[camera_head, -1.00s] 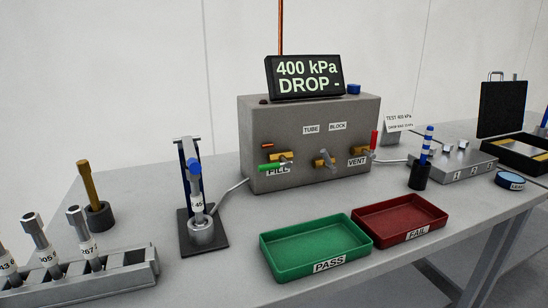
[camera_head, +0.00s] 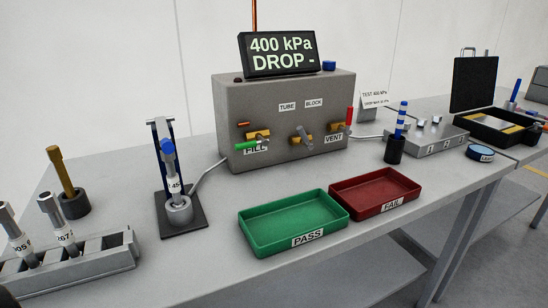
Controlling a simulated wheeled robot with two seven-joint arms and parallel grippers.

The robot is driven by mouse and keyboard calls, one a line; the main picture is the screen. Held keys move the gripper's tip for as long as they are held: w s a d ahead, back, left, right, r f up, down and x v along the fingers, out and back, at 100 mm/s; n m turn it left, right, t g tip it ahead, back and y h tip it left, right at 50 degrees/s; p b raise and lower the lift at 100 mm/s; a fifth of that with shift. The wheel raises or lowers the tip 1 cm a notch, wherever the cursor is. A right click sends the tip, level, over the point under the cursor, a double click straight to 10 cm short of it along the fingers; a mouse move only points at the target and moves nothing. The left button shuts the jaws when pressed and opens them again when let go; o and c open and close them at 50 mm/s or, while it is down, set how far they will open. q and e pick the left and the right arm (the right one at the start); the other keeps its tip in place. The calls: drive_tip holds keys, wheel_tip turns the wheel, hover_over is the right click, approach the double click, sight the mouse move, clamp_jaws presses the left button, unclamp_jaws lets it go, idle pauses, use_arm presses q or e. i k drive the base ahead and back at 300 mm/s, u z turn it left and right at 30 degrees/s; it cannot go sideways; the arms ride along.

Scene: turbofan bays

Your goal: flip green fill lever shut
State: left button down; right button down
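The green fill lever (camera_head: 246,145) is on the left of the grey test box's (camera_head: 290,115) front face, by a brass valve above the FILL label. It lies roughly horizontal, its green handle pointing left. A red lever (camera_head: 349,117) stands upright at the right of the same face, above the VENT label. A grey lever (camera_head: 303,134) on a brass valve sits between them. The display (camera_head: 280,53) on top of the box reads 400 kPa, DROP -.
Green PASS tray (camera_head: 293,221) and red FAIL tray (camera_head: 375,192) lie in front of the box. A fixture (camera_head: 180,213) holding a labelled tube stands left, with a rack (camera_head: 70,265) at front left. A blue-striped tool stands in a black holder (camera_head: 395,150) at right.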

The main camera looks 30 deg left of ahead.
sight(246, 146)
drive_tip(key=z, duration=0.7)
drive_tip(key=i, duration=0.2)
drive_tip(key=u, duration=2.5)
